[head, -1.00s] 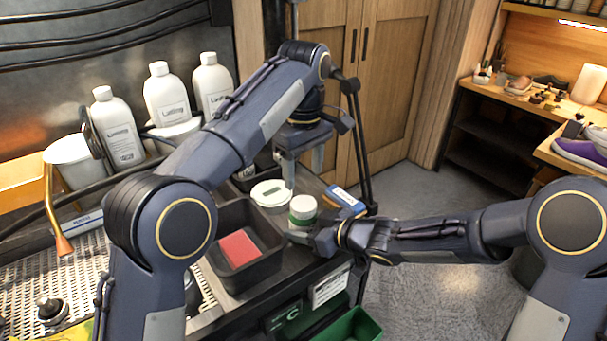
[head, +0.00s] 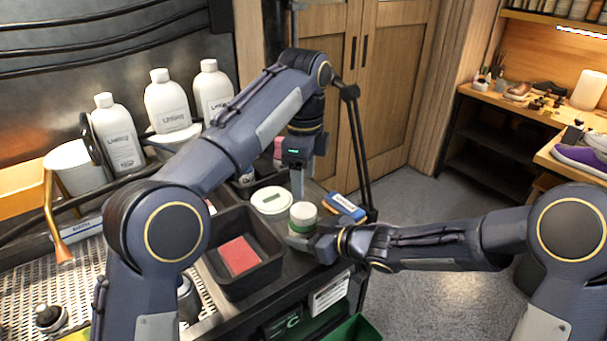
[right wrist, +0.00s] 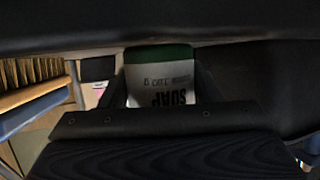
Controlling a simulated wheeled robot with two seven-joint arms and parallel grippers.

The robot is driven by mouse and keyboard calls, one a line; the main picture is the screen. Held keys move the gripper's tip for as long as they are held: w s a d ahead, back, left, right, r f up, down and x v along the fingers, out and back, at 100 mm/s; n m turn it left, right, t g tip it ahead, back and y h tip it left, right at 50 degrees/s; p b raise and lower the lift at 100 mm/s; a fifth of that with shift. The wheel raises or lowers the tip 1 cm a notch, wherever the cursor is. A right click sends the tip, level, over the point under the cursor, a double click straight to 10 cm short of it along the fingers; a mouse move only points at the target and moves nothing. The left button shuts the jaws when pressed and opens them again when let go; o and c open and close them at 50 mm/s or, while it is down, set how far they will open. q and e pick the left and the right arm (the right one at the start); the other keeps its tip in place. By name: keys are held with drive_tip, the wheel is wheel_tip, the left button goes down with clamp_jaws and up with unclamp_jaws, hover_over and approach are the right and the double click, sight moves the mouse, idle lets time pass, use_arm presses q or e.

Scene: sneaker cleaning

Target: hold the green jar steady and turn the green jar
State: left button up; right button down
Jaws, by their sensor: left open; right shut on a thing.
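The green jar (head: 303,218), with a white top and a green band, stands upright on the dark cart near its right corner. My right gripper (head: 312,238) comes in from the right, low, and is shut on the jar. In the right wrist view the jar (right wrist: 162,88) sits between the fingers, with upside-down "SOAP" lettering and a green edge. My left gripper (head: 299,180) points down just above and behind the jar, open and empty. Only one of its fingers shows clearly; the other is hidden or edge-on.
A round white container (head: 271,201) stands close left of the jar. A black bin (head: 240,285) holds a red sponge (head: 239,256). White bottles (head: 168,105) stand at the back left. A green bin (head: 354,330) sits below.

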sight(303, 210)
use_arm(q)
drive_tip(key=m, duration=1.6)
drive_tip(key=shift+f, duration=3.95)
